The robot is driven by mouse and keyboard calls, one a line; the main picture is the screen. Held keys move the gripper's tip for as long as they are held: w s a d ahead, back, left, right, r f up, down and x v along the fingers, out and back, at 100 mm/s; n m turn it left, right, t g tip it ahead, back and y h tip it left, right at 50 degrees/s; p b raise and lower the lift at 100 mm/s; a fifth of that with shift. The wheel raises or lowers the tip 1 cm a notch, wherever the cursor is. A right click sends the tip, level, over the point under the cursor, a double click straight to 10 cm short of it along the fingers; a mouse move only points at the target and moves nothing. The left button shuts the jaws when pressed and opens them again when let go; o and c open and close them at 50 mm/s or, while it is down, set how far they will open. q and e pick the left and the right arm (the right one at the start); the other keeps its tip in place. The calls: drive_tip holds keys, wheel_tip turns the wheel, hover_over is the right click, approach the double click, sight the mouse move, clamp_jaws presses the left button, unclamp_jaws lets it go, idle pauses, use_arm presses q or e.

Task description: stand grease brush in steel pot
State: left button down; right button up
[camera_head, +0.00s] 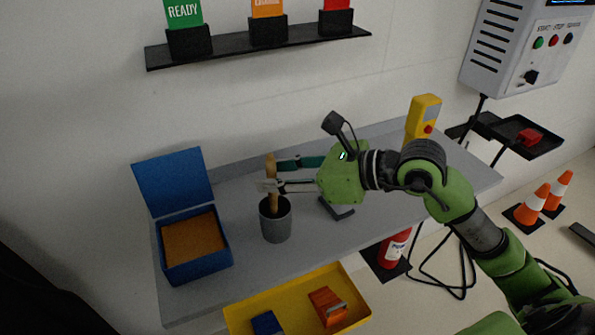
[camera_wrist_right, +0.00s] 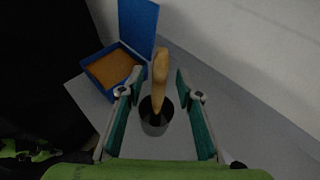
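The grease brush (camera_head: 272,200) stands nearly upright in the steel pot (camera_head: 276,228), its wooden handle up and its lower end hidden inside. The pot is a grey cylinder on the bench. My right gripper (camera_head: 270,175) is at the handle's upper part, one finger on each side. In the right wrist view, the handle (camera_wrist_right: 159,68) rises between the spread fingers (camera_wrist_right: 160,78) with a gap on both sides, above the pot (camera_wrist_right: 156,124). The right gripper is open. My left gripper is not in view.
An open blue box (camera_head: 197,270) with an orange-brown inside stands left of the pot on the grey bench (camera_head: 370,205). A yellow tray (camera_head: 290,298) lies at the front. A yellow device (camera_head: 423,115) stands at the back right. A shelf (camera_head: 260,46) is on the wall above.

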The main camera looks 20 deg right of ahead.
drive_tip(key=v, duration=1.1)
drive_tip(key=shift+s+d, duration=0.15)
drive_tip(key=shift+s, duration=0.05)
drive_tip(key=shift+r, duration=0.15)
idle(0.5)
